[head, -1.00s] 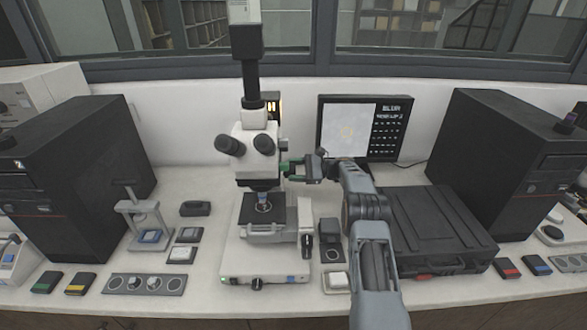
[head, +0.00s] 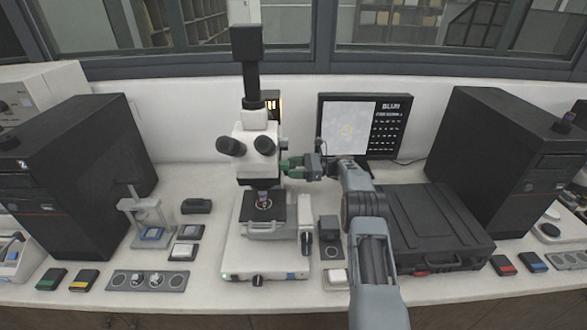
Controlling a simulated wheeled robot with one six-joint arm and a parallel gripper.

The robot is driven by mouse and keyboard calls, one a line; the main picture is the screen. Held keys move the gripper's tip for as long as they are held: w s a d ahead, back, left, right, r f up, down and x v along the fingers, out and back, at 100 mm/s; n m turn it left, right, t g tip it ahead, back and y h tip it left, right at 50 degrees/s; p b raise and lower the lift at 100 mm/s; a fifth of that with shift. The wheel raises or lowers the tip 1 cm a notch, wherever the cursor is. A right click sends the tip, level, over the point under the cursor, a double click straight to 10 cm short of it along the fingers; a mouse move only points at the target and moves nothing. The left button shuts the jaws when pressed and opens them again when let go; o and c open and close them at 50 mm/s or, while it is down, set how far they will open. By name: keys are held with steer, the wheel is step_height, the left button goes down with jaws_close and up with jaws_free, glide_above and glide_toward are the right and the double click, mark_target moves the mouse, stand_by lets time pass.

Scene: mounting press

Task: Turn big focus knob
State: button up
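The microscope (head: 257,140) stands at the centre of the bench, with a black stage (head: 280,212) under its head. My gripper (head: 286,166) has green fingers and is at the right side of the microscope, below the head, pointing left. The fingers are at the place of the focus knob on the column. They hide most of that spot, so I cannot tell whether they grip the knob.
A closed black case (head: 435,215) lies right of my arm. Dark cabinets stand at the left (head: 75,180) and right (head: 500,150). A small stand (head: 147,215) and several small boxes are left of the microscope. A dark block (head: 329,232) stands close on its right.

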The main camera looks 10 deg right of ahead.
steer(key=o, duration=0.9)
steer(key=shift+d, duration=0.1)
steer(key=shift+s+d+b, duration=0.35)
steer(key=shift+d+b, duration=0.25)
steer(key=shift+d, duration=1.35)
steer(key=shift+s+d+b, duration=0.3)
steer(key=shift+d+b, duration=0.25)
steer(key=shift+d, duration=1.4)
steer(key=shift+s+d+b, duration=0.35)
steer(key=shift+d+b, duration=0.25)
steer(key=shift+d, duration=1.35)
steer(key=shift+c, duration=0.2)
